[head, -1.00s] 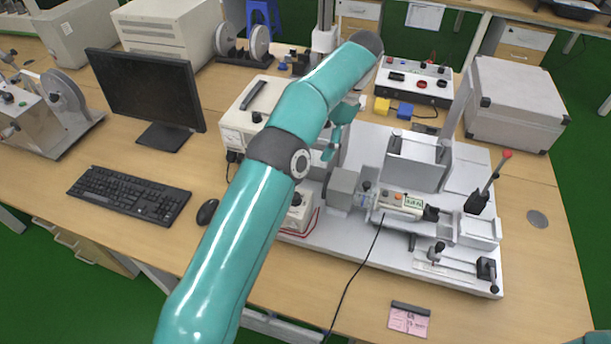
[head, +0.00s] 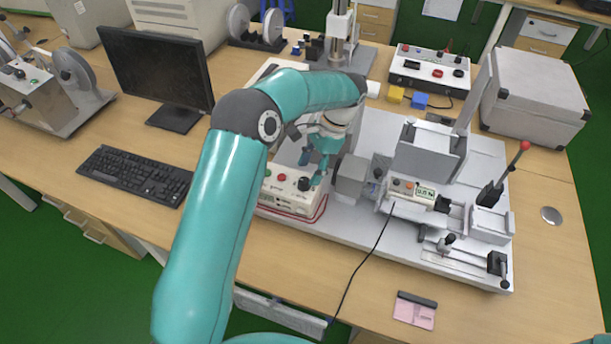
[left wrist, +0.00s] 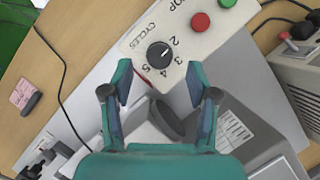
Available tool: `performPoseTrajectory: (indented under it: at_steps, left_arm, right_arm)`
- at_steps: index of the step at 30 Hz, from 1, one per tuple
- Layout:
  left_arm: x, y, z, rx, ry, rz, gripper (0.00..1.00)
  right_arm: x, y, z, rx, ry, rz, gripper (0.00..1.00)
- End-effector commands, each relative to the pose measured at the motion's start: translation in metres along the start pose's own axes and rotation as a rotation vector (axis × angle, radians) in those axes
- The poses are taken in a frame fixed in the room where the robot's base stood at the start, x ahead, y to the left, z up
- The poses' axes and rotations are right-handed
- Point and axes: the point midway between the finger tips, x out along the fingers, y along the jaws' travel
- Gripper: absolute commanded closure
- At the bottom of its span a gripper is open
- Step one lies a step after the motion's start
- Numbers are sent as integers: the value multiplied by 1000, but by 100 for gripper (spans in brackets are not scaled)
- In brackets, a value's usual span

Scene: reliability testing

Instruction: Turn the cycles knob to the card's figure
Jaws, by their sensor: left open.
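The cycles knob (left wrist: 159,55) is a round black dial on a pale control box (head: 290,203), beside printed figures from 2 to 5 and the word CYCLES. A pale mark on it seems to point near the 2. It also shows in the head view (head: 305,184). My left gripper (head: 312,168) is open just above the box. In the left wrist view its fingertips (left wrist: 157,82) are spread wide, a little below the knob in the picture and apart from it. The pink card (head: 414,311) lies at the table's front; its figure is too small to read. My right gripper is out of view.
Red (left wrist: 200,22) and green (left wrist: 227,2) buttons sit close to the knob. A grey test rig (head: 430,150) with a lever stands right of the box. A black cable (head: 365,255) hangs over the front edge. Keyboard (head: 133,174) and monitor (head: 160,80) are at left.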

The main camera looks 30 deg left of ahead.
Motion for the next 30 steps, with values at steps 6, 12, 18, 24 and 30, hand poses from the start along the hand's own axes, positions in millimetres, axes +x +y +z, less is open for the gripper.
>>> performPoseTrajectory:
  at_steps: [6, 12, 18, 24, 30]
  left_arm:
    - [27, 0, 1, 0, -1, 0, 41]
    - [35, 0, 0, 0, 0, -1, 41]
    - [35, 0, 0, 0, 1, -1, 41]
    - [35, 0, 0, 1, 1, -1, 73]
    - [35, -2, 0, 1, 1, -2, 100]
  right_arm:
    - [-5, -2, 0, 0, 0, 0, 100]
    - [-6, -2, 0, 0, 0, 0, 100]
    - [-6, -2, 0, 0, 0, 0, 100]
    - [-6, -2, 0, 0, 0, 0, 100]
    - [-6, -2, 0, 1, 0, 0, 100]
